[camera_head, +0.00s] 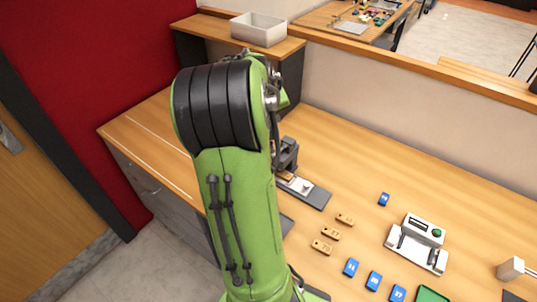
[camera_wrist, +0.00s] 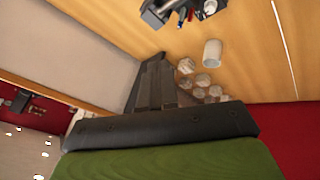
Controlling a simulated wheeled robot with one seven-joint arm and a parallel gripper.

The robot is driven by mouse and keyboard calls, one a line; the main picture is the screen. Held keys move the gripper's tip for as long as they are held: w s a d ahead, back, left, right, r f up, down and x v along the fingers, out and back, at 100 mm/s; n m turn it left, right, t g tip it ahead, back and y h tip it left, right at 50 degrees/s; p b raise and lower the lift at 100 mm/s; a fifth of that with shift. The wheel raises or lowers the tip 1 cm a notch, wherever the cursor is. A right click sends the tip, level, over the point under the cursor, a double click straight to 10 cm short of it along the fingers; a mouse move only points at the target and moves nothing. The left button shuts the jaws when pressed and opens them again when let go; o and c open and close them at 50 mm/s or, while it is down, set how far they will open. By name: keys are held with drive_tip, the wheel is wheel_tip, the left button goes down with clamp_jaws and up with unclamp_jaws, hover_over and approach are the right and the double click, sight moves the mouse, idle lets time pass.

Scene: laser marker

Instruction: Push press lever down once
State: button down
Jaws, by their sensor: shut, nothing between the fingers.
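A dark press-like device (camera_head: 288,155) stands on the wooden worktop, just right of my green arm in the head view. Its dark base with a light plate (camera_head: 307,189) reaches toward the lower right. My arm covers part of the device, and I cannot make out its lever in either view. My gripper (camera_wrist: 155,68) shows in the wrist view as dark fingers close together, shut with nothing seen between them. In the head view my gripper is hidden behind my arm, so its distance from the lever cannot be told.
Wooden tags (camera_head: 330,233), blue tags (camera_head: 373,281) and a white device with a green button (camera_head: 418,243) lie right of my arm. A grey bin (camera_head: 258,29) sits on the back shelf. The wrist view shows a white cup (camera_wrist: 212,52) and several pale discs (camera_wrist: 201,80).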

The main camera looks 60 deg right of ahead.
drive_tip(key=b, duration=0.7)
approach(277, 152)
drive_tip(key=shift+w+d+f, duration=0.65)
drive_tip(key=shift+w+f, duration=0.2)
drive_tip(key=shift+f+b, duration=0.1)
drive_tip(key=shift+b, duration=0.2)
idle(0.7)
drive_tip(key=shift+a+f+b, duration=0.1)
drive_tip(key=shift+f+b, duration=0.2)
drive_tip(key=shift+a+f+b, duration=0.15)
drive_tip(key=shift+f+b, duration=0.45)
drive_tip(key=shift+a+f+b, duration=0.15)
drive_tip(key=shift+f+b, duration=0.4)
drive_tip(key=shift+f, duration=0.05)
idle(1.1)
drive_tip(key=shift+r, duration=0.1)
idle(0.4)
drive_tip(key=shift+d+r+p, duration=0.2)
drive_tip(key=shift+r+p, duration=0.5)
drive_tip(key=shift+r, duration=0.1)
drive_tip(key=shift+d+r+p, duration=0.25)
drive_tip(key=shift+r+p, duration=0.4)
drive_tip(key=shift+r, duration=0.1)
